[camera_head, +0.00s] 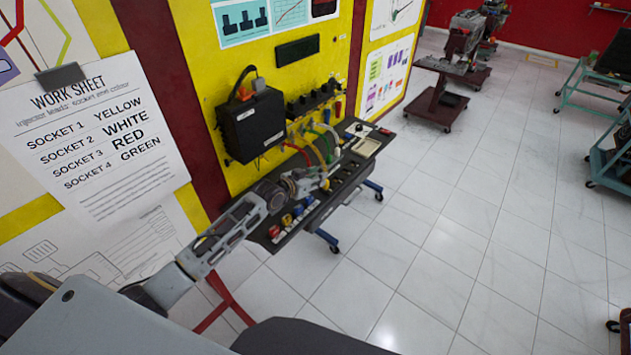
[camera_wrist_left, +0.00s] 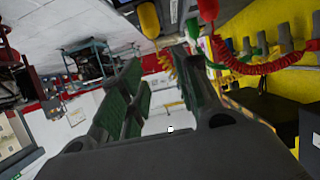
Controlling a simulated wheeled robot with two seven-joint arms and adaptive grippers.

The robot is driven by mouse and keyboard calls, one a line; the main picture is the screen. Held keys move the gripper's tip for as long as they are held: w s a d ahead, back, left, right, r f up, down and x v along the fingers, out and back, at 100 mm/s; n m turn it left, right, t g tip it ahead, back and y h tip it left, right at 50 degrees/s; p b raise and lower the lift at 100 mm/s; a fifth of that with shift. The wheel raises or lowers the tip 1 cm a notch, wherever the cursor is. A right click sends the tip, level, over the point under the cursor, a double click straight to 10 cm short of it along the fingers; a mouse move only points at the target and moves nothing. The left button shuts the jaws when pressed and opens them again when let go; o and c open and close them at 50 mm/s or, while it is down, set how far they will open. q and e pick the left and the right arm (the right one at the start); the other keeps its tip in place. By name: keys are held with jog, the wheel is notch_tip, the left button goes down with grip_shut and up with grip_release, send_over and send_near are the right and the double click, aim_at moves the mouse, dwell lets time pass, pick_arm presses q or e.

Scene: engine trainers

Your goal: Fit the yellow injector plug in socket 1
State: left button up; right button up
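My left gripper (camera_head: 326,183) reaches over the trainer's bench in the head view, among the coloured cables. In the left wrist view its two green-padded fingers (camera_wrist_left: 165,82) stand apart with nothing between them. A yellow plug (camera_wrist_left: 148,20) hangs beyond the fingertips in that view, apart from them. A red plug (camera_wrist_left: 208,9) is to its right, with a red coiled cable (camera_wrist_left: 255,66). A yellow cable (camera_head: 317,151) hangs from the panel in the head view. I cannot make out socket 1; the arm covers part of the bench. My right gripper is out of view.
The work sheet (camera_head: 100,130) lists socket 1 yellow, 2 white, 3 red, 4 green. A black box (camera_head: 250,124) juts from the yellow panel beside the arm. Small coloured parts (camera_head: 287,219) lie at the bench's near end.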

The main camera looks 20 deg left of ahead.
pick_arm(q)
jog(key=shift+r, duration=0.35)
jog(key=o, duration=0.6)
jog(key=shift+c, duration=0.2)
jog(key=shift+s, duration=0.1)
jog(key=v, duration=1.1)
jog(key=shift+s+a, duration=0.15)
jog(key=shift+s, duration=0.2)
jog(key=shift+r, duration=0.1)
dwell(0.4)
